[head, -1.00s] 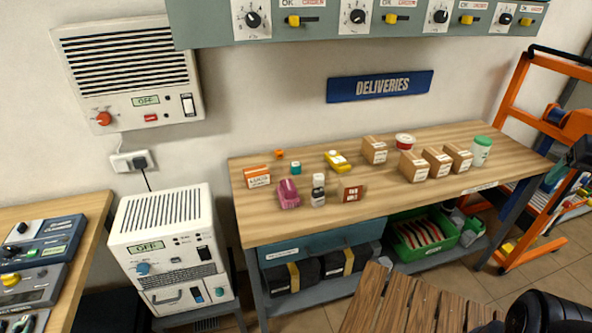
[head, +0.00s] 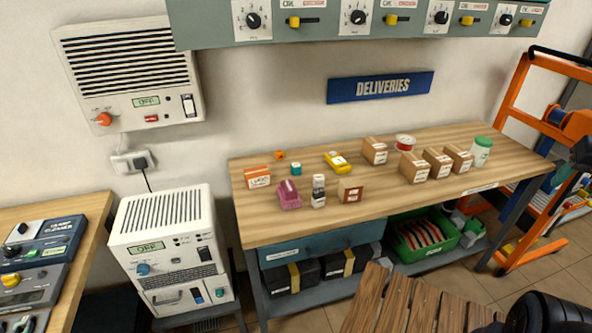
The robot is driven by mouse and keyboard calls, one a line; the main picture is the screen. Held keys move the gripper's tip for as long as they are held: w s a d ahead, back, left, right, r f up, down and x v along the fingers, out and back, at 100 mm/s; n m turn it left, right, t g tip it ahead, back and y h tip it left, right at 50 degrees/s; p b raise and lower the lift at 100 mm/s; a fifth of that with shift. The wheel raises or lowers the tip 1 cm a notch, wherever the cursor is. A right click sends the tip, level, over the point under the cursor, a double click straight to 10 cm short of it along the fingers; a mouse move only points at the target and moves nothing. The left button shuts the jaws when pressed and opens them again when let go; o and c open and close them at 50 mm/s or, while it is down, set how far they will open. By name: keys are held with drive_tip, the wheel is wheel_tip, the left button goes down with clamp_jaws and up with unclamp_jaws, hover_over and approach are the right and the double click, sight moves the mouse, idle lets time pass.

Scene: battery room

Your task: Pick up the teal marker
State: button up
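A small teal item (head: 296,168) stands near the back left of the wooden bench (head: 330,200). It looks short and blocky, and I cannot tell whether it is the teal marker. No other thing on the bench clearly looks like a teal marker. My gripper's fingers are not in view. A black rounded part at the bottom right looks like a piece of my arm, well apart from the bench.
Near the teal item are an orange box (head: 257,177), a pink item (head: 289,194), a small bottle (head: 318,191) and a yellow tool (head: 338,161). Several cartons (head: 414,167) stand to the right. A slatted wooden surface (head: 392,305) lies in front; an orange rack (head: 520,150) stands right.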

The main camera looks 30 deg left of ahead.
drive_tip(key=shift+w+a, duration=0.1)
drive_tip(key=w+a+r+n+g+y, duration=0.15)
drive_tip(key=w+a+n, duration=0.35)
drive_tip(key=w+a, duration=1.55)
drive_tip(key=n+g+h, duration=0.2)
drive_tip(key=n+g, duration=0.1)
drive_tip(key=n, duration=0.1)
approach(296, 165)
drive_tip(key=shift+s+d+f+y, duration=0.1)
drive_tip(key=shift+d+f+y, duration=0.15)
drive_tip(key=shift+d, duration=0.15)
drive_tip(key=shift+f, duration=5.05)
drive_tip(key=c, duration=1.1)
